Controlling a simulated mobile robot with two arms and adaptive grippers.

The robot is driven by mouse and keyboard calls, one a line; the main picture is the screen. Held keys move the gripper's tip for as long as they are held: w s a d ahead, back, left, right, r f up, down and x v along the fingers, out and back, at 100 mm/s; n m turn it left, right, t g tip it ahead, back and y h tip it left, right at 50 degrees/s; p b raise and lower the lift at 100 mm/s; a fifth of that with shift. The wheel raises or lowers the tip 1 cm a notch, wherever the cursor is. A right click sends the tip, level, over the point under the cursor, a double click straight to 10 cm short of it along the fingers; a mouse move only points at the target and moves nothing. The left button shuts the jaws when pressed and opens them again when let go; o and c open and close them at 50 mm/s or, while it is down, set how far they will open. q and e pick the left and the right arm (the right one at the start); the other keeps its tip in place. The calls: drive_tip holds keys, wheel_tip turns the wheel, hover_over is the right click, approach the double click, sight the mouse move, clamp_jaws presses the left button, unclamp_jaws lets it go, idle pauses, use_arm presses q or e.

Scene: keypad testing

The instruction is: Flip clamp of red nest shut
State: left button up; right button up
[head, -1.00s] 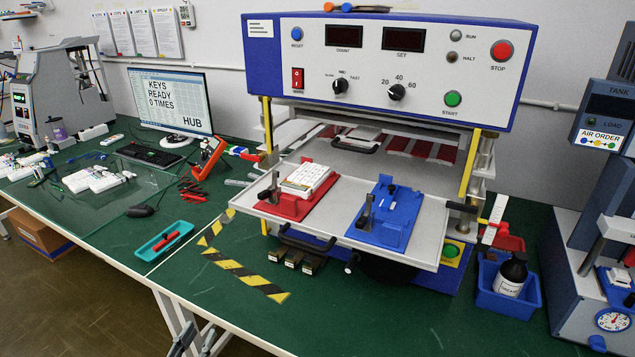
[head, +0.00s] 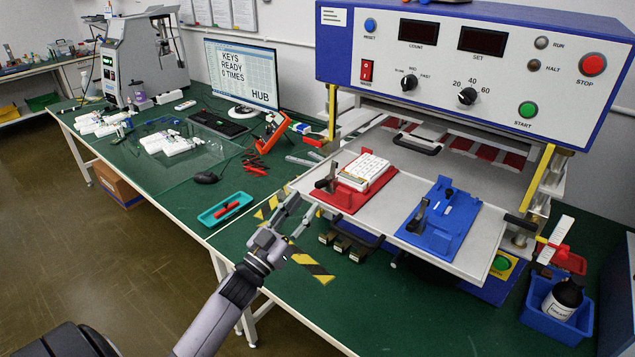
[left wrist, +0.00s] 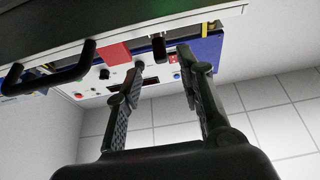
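The red nest (head: 339,197) lies on the left part of the machine's pulled-out tray, with a white keypad (head: 367,169) in it. Its clamp (head: 328,181) stands at the nest's left front, its dark handle raised. My left gripper (head: 299,209) is in front of the tray's left corner, short of the red nest and apart from the clamp. In the left wrist view its two fingers (left wrist: 155,95) are spread with nothing between them. That view also shows the red nest's edge (left wrist: 112,53) beyond the fingers. My right gripper is out of view.
The blue nest (head: 440,217) with its own clamp sits to the right on the same tray (head: 399,193). Below the tray are black handles and a striped tape (head: 312,265). A teal tray (head: 226,208) lies to the left; a blue bin (head: 556,310) stands at right.

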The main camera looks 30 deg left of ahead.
sight(317, 188)
use_arm(q)
drive_tip(key=p+x, duration=0.1)
drive_tip(key=x, duration=0.5)
drive_tip(key=shift+w, duration=0.15)
clamp_jaws()
idle(0.4)
